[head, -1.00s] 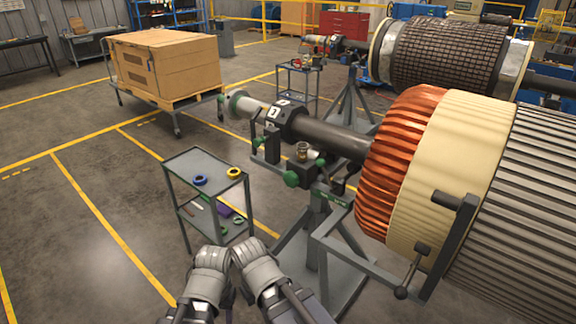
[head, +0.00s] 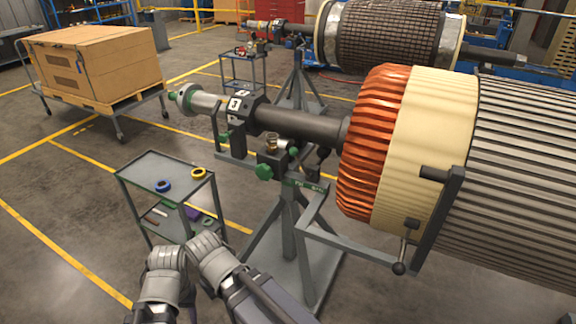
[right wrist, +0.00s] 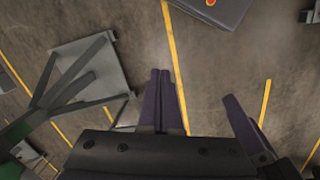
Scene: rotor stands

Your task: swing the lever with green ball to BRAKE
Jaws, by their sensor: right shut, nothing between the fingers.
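The near rotor stand (head: 291,225) carries the shaft end of a large rotor. A green ball (head: 263,172) shows on the stand's upper part, just below the shaft, with a small green label strip beside it. Lettering on the strip is too small to read surely. My right gripper (right wrist: 160,72) points ahead in the right wrist view, its two purple fingers together and empty, apart from the stand. A second dark purple part (right wrist: 242,122) at the right there seems to be my left gripper; its jaw state is unclear.
A grey cart (head: 165,168) with blue and yellow rings stands left of the stand. A crank lever with a dark ball (head: 399,268) hangs near the front. A crate (head: 95,62) stands behind left.

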